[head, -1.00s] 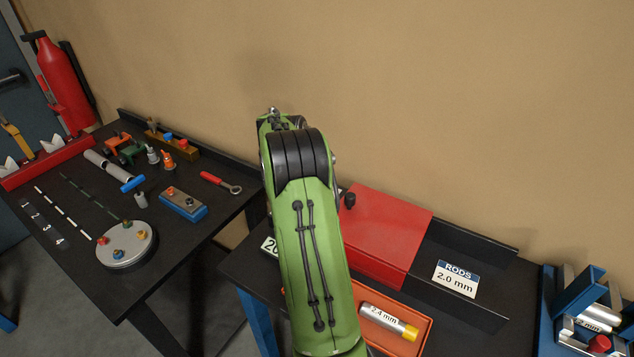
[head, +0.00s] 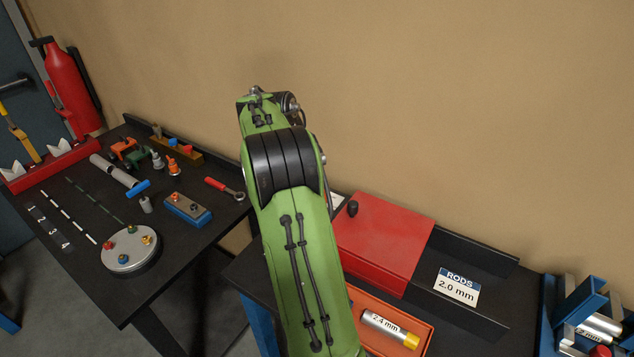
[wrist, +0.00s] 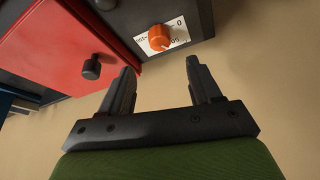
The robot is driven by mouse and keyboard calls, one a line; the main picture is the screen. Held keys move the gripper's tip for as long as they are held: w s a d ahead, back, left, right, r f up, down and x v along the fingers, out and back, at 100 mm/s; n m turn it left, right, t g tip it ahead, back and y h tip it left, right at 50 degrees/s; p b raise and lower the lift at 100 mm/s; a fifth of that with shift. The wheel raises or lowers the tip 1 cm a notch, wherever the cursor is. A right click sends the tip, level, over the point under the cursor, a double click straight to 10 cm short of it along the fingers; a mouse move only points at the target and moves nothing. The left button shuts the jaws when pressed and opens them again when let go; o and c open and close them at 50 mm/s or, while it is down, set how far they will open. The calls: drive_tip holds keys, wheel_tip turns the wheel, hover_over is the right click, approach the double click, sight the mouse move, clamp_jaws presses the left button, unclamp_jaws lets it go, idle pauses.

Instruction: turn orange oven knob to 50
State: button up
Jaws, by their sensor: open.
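The orange oven knob (wrist: 160,37) shows in the wrist view, on a white label with dark markings (wrist: 178,31) on a dark front. Part of a "0" is readable on the label; the rest is too small or covered. My gripper (wrist: 162,72) is open and empty, with its two dark fingers apart. The knob lies beyond the fingertips, roughly between them in the picture, and does not look touched. In the head view my green arm hides the knob and the gripper.
The red box lid (head: 383,243) with a black knob (wrist: 91,68) is beside the oven knob. An orange tray (head: 425,333) holds a 2.4 mm rod tube (head: 385,327). A dark table (head: 180,245) with tools stands left. The wall (head: 420,100) is bare behind.

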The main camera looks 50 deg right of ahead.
drive_tip(key=p+v, duration=0.1)
drive_tip(key=v, duration=0.5)
drive_tip(key=shift+a+r, duration=0.1)
drive_tip(key=shift+r, duration=0.05)
drive_tip(key=s+a+r+n+t+y, duration=0.1)
drive_tip(key=s+a+r+n+t, duration=0.15)
drive_tip(key=a+n, duration=0.45)
drive_tip(key=s+a+r+n+t, duration=0.1)
drive_tip(key=s+a+r+n, duration=0.25)
drive_tip(key=a, duration=0.75)
drive_tip(key=s+a+f+n+t+y, duration=0.1)
drive_tip(key=s+a+f+n, duration=0.1)
drive_tip(key=s+a+n, duration=0.2)
drive_tip(key=s+a+f+n+t+y, duration=0.1)
drive_tip(key=s+a+f+n+y, duration=0.1)
drive_tip(key=s+a+n, duration=0.3)
drive_tip(key=s+a, duration=0.3)
drive_tip(key=a, duration=0.3)
drive_tip(key=shift+a+f+t, duration=0.35)
drive_tip(key=shift+a, duration=0.05)
drive_tip(key=shift+n, duration=0.25)
